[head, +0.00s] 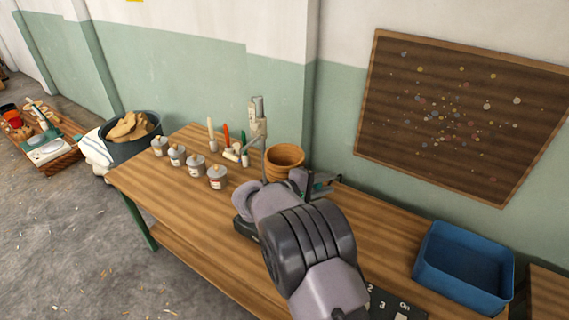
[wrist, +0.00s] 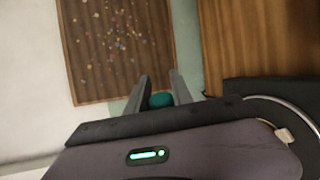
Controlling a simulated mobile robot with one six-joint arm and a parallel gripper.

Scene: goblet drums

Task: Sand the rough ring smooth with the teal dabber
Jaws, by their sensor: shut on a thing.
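My gripper (head: 324,184) is at the end of my arm over the workbench, just right of the wooden goblet drum (head: 285,158). In the wrist view its two fingers (wrist: 161,92) are shut on the teal dabber (wrist: 161,100), whose rounded teal end shows between them. The rest of the dabber is hidden. The drum is light brown with an open round top and stands upright; my arm hides its lower part. I cannot make out the rough ring in either view.
The workbench (head: 180,205) bears several lidded jars (head: 217,178) at its left and a grey upright stand (head: 258,125) behind them. A blue bin (head: 463,268) is at the right. A speckled board (head: 455,110) hangs on the wall.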

